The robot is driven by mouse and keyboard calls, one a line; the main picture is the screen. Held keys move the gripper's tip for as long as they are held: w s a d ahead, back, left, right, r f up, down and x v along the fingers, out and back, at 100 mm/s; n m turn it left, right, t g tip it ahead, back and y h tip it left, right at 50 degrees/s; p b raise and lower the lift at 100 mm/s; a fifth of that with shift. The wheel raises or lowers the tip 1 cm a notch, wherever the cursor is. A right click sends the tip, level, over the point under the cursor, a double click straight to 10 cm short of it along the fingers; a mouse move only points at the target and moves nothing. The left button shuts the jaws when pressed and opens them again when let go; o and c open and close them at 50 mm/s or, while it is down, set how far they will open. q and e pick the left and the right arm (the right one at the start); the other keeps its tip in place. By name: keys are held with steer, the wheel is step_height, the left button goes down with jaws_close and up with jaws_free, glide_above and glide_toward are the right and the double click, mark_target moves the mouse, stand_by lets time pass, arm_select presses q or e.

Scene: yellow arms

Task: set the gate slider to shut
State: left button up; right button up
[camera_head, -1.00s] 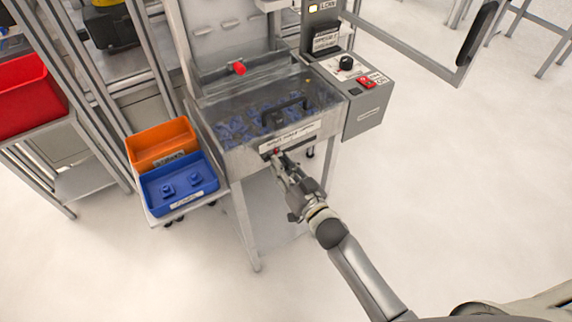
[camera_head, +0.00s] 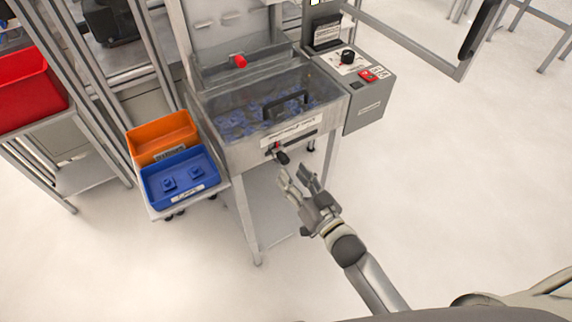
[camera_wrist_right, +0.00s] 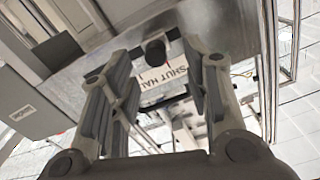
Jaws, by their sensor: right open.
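The gate slider's dark knob (camera_head: 282,157) sticks out from the front of the clear-lidded hopper (camera_head: 240,150), near the left end of its slot. My left gripper is not in view.
A grey control box (camera_head: 362,95) with a black dial and red switch is on the hopper's right. An orange bin (camera_head: 163,133) and a blue bin (camera_head: 205,180) with small blue parts stand at its left. The floor in front is clear.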

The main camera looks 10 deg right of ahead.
steer(key=v, duration=0.5)
steer(key=shift+s+d, duration=0.1)
steer(key=shift+s, duration=0.2)
steer(key=s+d+f+g+h, duration=0.1)
steer(key=s+d+f+g, duration=0.15)
steer(key=f, duration=0.75)
steer(key=s+d+f+g+h, duration=0.15)
steer(key=s+f, duration=0.25)
steer(key=f, duration=0.5)
steer(key=s+d+f+g+h, duration=0.2)
steer(key=s+f+g, duration=0.1)
steer(key=f, duration=0.7)
steer(key=s+d+f+g, duration=0.1)
steer(key=s+f+g, duration=0.2)
steer(key=s, duration=0.6)
steer(key=s+d+f+n+g+h, duration=0.1)
steer(key=s+d+f+g, duration=0.1)
steer(key=s+f, duration=0.5)
steer(key=s+d+f+g, duration=0.1)
steer(key=s+f+g, duration=0.3)
steer(key=s, duration=0.7)
step_height(320, 180, down, 2)
steer(key=shift+d+f+h, duration=0.15)
steer(key=shift+d+h, duration=0.1)
steer(key=shift+h, duration=0.1)
